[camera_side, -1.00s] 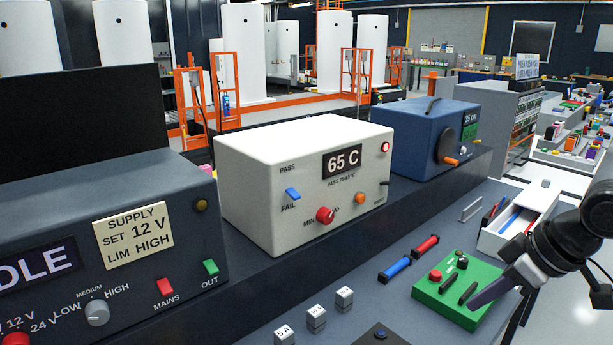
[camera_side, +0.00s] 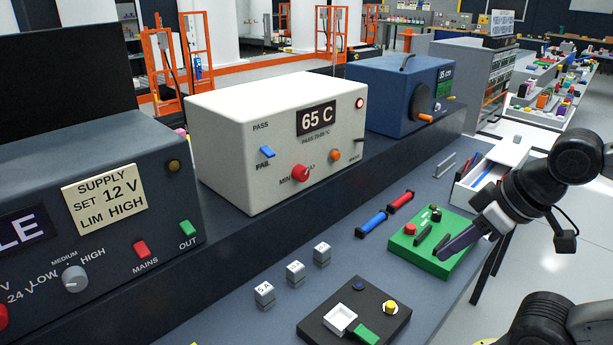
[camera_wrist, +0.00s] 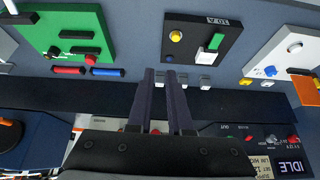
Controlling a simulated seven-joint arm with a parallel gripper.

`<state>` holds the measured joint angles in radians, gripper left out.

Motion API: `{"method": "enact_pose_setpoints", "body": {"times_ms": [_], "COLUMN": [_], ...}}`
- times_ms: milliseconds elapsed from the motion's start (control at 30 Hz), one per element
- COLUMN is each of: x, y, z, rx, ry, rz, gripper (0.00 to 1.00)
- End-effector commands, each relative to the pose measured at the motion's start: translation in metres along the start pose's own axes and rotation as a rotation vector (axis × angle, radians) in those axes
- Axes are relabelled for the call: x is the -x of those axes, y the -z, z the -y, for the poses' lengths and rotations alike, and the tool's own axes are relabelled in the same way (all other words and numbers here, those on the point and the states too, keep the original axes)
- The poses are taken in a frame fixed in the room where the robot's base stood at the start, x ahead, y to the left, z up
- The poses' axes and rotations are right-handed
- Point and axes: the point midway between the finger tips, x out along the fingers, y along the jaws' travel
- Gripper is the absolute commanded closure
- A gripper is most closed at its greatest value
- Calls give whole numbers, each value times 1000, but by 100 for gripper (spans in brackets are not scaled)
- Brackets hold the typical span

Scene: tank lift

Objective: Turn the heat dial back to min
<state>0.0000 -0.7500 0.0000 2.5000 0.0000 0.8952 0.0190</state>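The heat dial (camera_side: 300,172) is a red knob on the front of a white box (camera_side: 235,150), with a MIN label at its left and another label, partly covered, at its right. Its exact pointer direction is too small to tell. The box display (camera_side: 317,118) reads 65 C. My gripper (camera_side: 442,256) hangs over the green board, to the right of the box and well apart from the dial. In the wrist view, its two dark fingers (camera_wrist: 160,73) stand apart with nothing between them. The gripper body hides most of the white box there.
A blue toggle (camera_side: 267,152) and an orange knob (camera_side: 335,155) flank the dial. A grey supply unit (camera_side: 105,235) stands left, a blue box (camera_side: 400,95) right. The green board (camera_side: 410,250), red and blue cylinders (camera_side: 373,224), small weights (camera_side: 295,270) and a black board (camera_side: 385,325) lie in front.

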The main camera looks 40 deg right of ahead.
Motion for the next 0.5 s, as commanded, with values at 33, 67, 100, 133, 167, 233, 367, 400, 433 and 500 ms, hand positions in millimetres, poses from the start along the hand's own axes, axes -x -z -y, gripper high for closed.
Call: {"method": "enact_pose_setpoints", "body": {"times_ms": [33, 67, 100, 133, 167, 233, 367, 400, 433, 500], "x": [0, 0, 1, 2, 3, 5, 5, 4, 4, 4], "y": [6, 12, 22, 32, 41, 66, 110, 121, 130, 147], "z": [0, 0, -1, -1, -2, -3, -5, -5, -5, -4], "rx": [-25, -42, -70, -94, -119, -178, -287, -317, -337, -385], "ry": [1, 0, 1, 2, 4, 13, 53, 70, 84, 124], "rz": [-28, -53, -100, -143, -189, -302, -495, -546, -585, -669], "gripper": [71, 66, 59, 53, 48, 35, 27, 27, 27, 27]}}
